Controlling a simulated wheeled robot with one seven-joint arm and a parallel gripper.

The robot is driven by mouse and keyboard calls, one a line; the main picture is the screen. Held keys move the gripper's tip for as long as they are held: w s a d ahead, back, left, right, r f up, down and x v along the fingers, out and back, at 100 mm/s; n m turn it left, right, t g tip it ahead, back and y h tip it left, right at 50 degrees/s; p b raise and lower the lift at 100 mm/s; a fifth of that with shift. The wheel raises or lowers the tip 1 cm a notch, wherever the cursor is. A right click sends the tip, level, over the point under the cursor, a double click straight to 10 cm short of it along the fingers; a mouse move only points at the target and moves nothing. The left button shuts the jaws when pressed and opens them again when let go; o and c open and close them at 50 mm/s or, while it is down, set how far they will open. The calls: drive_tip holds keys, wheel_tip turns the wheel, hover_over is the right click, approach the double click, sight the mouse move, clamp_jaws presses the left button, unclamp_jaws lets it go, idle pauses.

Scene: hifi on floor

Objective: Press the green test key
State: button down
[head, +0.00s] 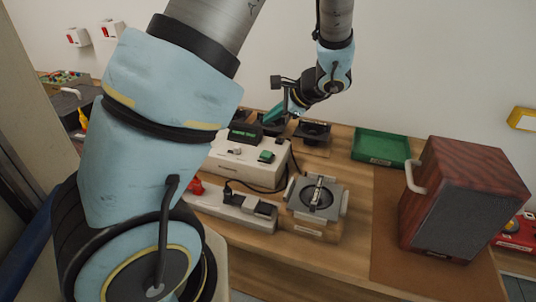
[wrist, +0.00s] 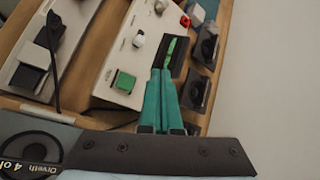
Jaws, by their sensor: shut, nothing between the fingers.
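The green test key (head: 266,156) is a small green square block on top of a white instrument box (head: 228,160). In the wrist view the key (wrist: 124,80) sits near the box's near end, left of my fingers. My gripper (wrist: 161,72) has teal fingers that are together and hold nothing. In the head view my gripper (head: 270,117) is behind the key, near the far side of the box, apart from the key. The box also carries a dark display with green lettering (head: 243,131) and a pale knob (wrist: 138,40). The fingers partly cover the display in the wrist view.
A white strip with black plugs (head: 235,208) and a grey round fixture (head: 303,222) stand in front. Black holders (head: 313,132) are behind. A cable runs beside the box. A green tray (head: 380,147) and a wooden speaker (head: 455,205) stand right.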

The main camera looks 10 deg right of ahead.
sight(270, 154)
drive_tip(key=shift+a+f+b, duration=0.1)
drive_tip(key=shift+f+b, duration=3.25)
drive_tip(key=shift+f, duration=1.05)
drive_tip(key=shift+f+b, duration=0.4)
drive_tip(key=shift+f+b, duration=0.45)
drive_tip(key=shift+f, duration=0.1)
drive_tip(key=shift+r, duration=0.1)
drive_tip(key=shift+r+p, duration=0.7)
drive_tip(key=shift+r, duration=0.2)
drive_tip(key=shift+r, duration=0.1)
wheel_tip(270, 154, up, 5)
drive_tip(key=p, duration=0.4)
